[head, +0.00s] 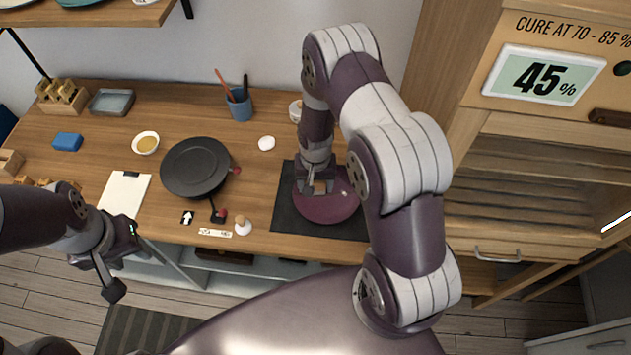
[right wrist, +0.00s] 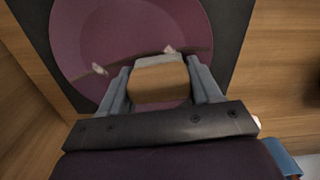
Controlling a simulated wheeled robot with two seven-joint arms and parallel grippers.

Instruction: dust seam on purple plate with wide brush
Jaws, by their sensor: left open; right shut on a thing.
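The purple plate (head: 327,210) lies on a dark mat at the front of the bench. It fills the upper part of the right wrist view (right wrist: 82,35), where a thin dark seam (right wrist: 135,63) crosses it with two small pale bits along it. My right gripper (head: 318,184) is over the plate. In the right wrist view the gripper (right wrist: 160,85) is shut on a wide wooden piece with a grey band, which looks like the wide brush (right wrist: 160,82). Its tip is over or at the seam; contact cannot be told. My left gripper (head: 122,272) is open and empty, in front of the bench edge.
The dark mat (head: 287,213) surrounds the plate. Left of it are a black round pan-like thing (head: 194,165), a small round-topped thing (head: 243,226), a white clipboard (head: 124,192) and a blue cup (head: 239,106). A wooden cabinet with a 45% display (head: 540,77) stands at right.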

